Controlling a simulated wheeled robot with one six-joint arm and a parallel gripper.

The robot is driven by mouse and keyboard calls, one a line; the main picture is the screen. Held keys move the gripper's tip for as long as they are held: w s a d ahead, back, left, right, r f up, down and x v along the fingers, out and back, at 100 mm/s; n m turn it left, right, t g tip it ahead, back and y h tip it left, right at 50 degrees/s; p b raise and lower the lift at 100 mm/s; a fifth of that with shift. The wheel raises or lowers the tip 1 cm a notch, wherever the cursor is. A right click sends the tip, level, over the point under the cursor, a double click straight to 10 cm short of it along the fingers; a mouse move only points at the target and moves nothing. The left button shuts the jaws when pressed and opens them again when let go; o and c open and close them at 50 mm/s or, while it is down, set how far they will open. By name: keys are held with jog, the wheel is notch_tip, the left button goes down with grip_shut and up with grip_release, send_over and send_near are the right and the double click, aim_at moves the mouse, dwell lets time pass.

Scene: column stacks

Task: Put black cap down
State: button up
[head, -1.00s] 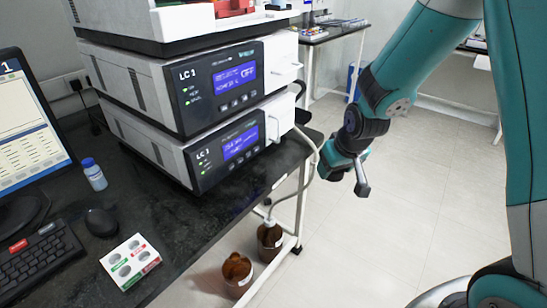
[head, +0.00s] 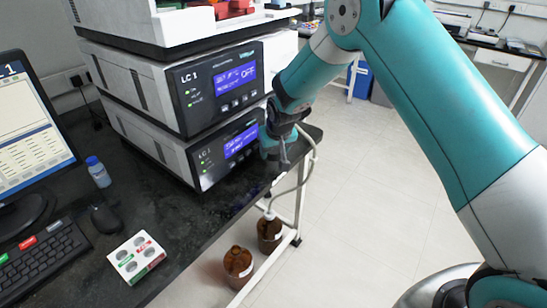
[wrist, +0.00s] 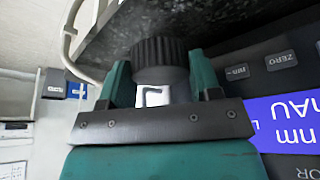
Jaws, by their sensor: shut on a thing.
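The black cap (wrist: 160,55) is ribbed and round, and sits between the two green fingers of my gripper (wrist: 160,75) in the wrist view. The fingers are shut on it. In the head view my gripper (head: 282,152) is at the right front of the lower LC 1 unit (head: 215,150), above the right end of the dark bench top (head: 205,222). The cap is too small to make out clearly there. I cannot tell whether the cap touches the bench.
Two brown bottles (head: 238,263) stand low beside the bench; a tube runs into the farther one (head: 269,229). A white holder with round wells (head: 136,257), a mouse (head: 105,219), a blue-capped bottle (head: 98,172) and a keyboard (head: 45,262) are on the bench. Its front strip is clear.

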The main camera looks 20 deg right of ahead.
aim_at(272, 164)
jog(key=shift+w+f+p, duration=0.15)
jog(key=shift+f+p, duration=0.2)
jog(key=shift+f, duration=1.65)
jog(key=shift+f, duration=0.15)
jog(key=o, duration=0.9)
